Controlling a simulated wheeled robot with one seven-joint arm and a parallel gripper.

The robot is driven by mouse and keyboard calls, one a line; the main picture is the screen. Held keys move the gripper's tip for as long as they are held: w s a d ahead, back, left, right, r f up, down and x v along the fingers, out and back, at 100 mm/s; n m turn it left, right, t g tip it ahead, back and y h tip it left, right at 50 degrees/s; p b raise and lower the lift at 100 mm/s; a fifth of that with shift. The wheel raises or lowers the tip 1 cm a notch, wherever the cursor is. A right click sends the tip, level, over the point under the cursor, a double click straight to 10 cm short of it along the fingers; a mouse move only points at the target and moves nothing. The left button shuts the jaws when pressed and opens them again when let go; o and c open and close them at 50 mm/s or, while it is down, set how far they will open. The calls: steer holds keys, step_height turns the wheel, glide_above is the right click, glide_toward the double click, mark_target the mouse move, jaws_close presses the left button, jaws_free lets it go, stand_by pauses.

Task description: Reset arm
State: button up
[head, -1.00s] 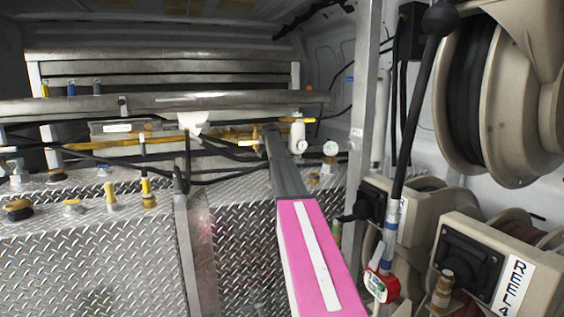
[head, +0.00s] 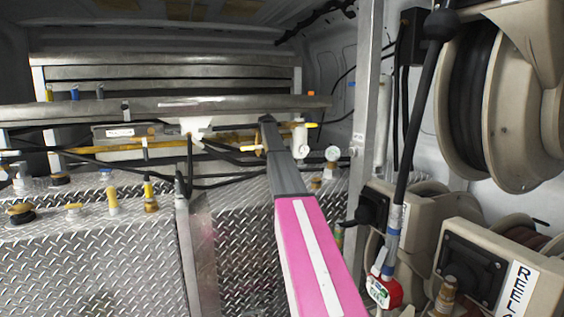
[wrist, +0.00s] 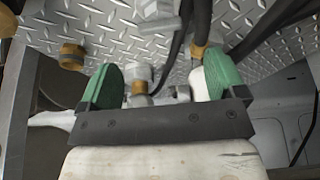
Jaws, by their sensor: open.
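My gripper (wrist: 157,80) shows in the wrist view with its two green finger pads spread wide apart on a dark bar. It is open, and nothing is held between the pads. Brass and grey fittings (wrist: 140,78) and the diamond-plate surface (wrist: 110,25) show behind the gap. I cannot tell how far the fingertips are from them. The gripper's fingers cannot be made out in the head view.
Hose reels (head: 465,95) and a black dispensing nozzle with a red meter (head: 384,290) stand at the right. A grey post (head: 364,120) rises beside them. A long metal rail (head: 80,109) crosses above diamond-plate tank tops (head: 80,250) with several valves. Black hoses hang among the valves.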

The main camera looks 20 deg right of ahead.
steer(key=v, duration=0.3)
stand_by(0.4)
